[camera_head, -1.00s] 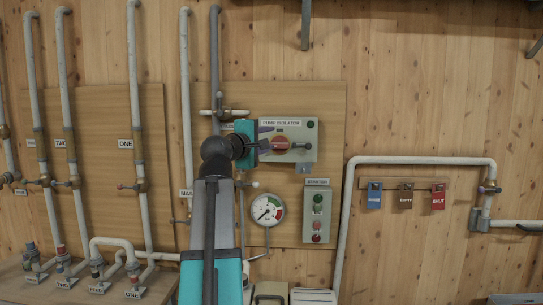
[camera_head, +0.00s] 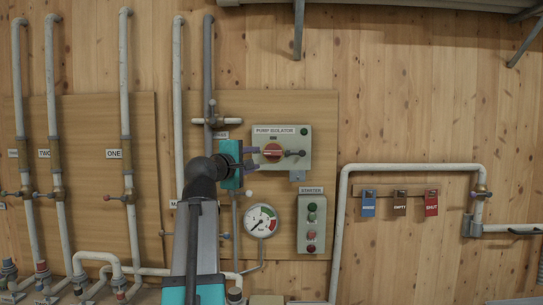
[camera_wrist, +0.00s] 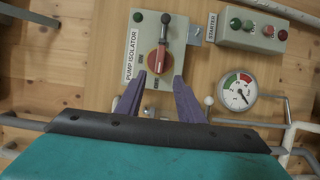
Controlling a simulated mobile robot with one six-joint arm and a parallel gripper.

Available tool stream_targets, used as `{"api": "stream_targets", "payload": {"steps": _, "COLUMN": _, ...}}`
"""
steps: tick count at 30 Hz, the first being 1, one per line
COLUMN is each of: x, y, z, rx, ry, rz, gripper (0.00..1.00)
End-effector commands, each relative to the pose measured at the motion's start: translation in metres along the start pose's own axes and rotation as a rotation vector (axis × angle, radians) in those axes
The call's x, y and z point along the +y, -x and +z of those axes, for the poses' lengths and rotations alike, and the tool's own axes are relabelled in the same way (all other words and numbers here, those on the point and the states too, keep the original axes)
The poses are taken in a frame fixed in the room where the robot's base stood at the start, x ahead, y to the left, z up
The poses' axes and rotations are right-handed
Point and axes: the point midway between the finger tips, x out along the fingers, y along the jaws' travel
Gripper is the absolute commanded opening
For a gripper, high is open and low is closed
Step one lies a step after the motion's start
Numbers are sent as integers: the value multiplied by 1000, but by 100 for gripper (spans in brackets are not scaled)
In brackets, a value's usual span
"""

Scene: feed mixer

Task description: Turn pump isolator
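The pump isolator (camera_head: 290,138) is a pale grey box on the wooden wall panel, labelled PUMP ISOLATOR. Its red rotary switch (camera_head: 273,152) has a lever with a dark end, pointing right in the head view. In the wrist view the red switch (camera_wrist: 158,60) shows beyond the fingertips, with its lever pointing up the picture. My gripper (camera_head: 254,160) is at the left edge of the box. Its purple fingers (camera_wrist: 161,80) are apart with nothing between them, and their tips appear just short of the switch.
A starter box (camera_head: 312,222) with several buttons hangs below the isolator, beside a round pressure gauge (camera_head: 260,220). A pipe with a cross valve (camera_head: 213,121) runs just left of the box. Coloured tags (camera_head: 400,203) hang to the right.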

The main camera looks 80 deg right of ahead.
Motion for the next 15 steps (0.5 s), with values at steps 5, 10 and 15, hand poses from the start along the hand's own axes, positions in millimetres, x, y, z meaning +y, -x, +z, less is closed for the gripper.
{"api": "stream_targets", "payload": {"steps": 5, "x": 2, "y": -14, "z": 1, "rx": -3, "ry": 1, "rz": -1, "gripper": 34}}
{"api": "stream_targets", "payload": {"steps": 10, "x": 2, "y": -36, "z": 1, "rx": -3, "ry": 1, "rz": -2, "gripper": 34}}
{"api": "stream_targets", "payload": {"steps": 15, "x": 2, "y": -61, "z": 1, "rx": -3, "ry": 0, "rz": -2, "gripper": 34}}
